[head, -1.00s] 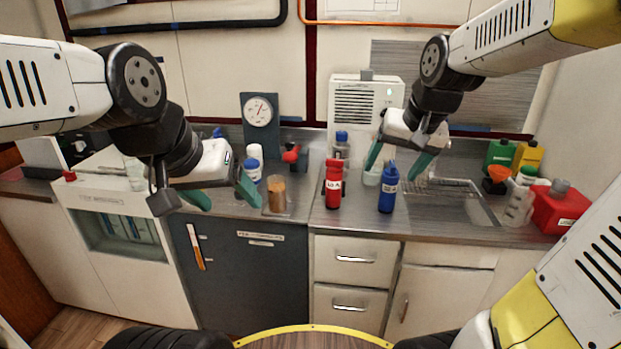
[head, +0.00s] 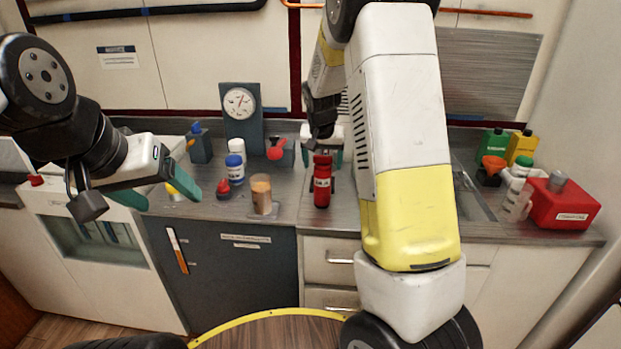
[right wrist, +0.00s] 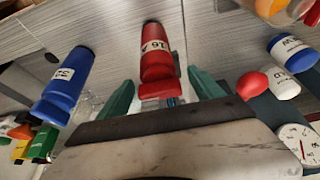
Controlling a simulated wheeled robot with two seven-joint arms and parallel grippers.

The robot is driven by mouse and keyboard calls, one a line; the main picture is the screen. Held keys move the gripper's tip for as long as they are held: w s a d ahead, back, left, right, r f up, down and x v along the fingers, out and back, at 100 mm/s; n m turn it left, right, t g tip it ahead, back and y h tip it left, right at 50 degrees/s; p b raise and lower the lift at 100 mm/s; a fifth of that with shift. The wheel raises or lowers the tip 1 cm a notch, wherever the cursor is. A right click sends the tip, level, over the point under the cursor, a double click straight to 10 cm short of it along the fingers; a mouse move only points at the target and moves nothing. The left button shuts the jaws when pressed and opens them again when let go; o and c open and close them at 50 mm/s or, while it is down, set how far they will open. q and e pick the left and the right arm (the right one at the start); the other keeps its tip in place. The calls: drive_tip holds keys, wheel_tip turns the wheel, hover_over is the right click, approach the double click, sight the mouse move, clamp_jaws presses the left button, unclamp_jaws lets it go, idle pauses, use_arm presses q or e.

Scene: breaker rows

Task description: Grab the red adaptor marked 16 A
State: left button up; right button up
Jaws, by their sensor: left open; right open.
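The red adaptor (head: 322,186) stands upright on the counter near its front edge. In the right wrist view the red adaptor (right wrist: 157,58) shows a white "16" label. My right gripper (right wrist: 160,80) is open, with one teal finger on each side of the red adaptor's line and a gap to both. In the head view my right gripper (head: 326,155) is behind the red adaptor and partly hidden by it and my arm. My left gripper (head: 166,193) is open and empty at the left, above the counter's front edge.
A blue adaptor (right wrist: 66,84) stands beside the red one; my right arm hides it in the head view. A brown cylinder (head: 261,194), a blue-and-white bottle (head: 235,172) and a red knob (head: 224,187) stand left. A red can (head: 562,206) is far right.

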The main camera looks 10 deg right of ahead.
drive_tip(key=x, duration=0.3)
drive_tip(key=shift+f, duration=0.15)
drive_tip(key=shift+c, duration=0.5)
clamp_jaws()
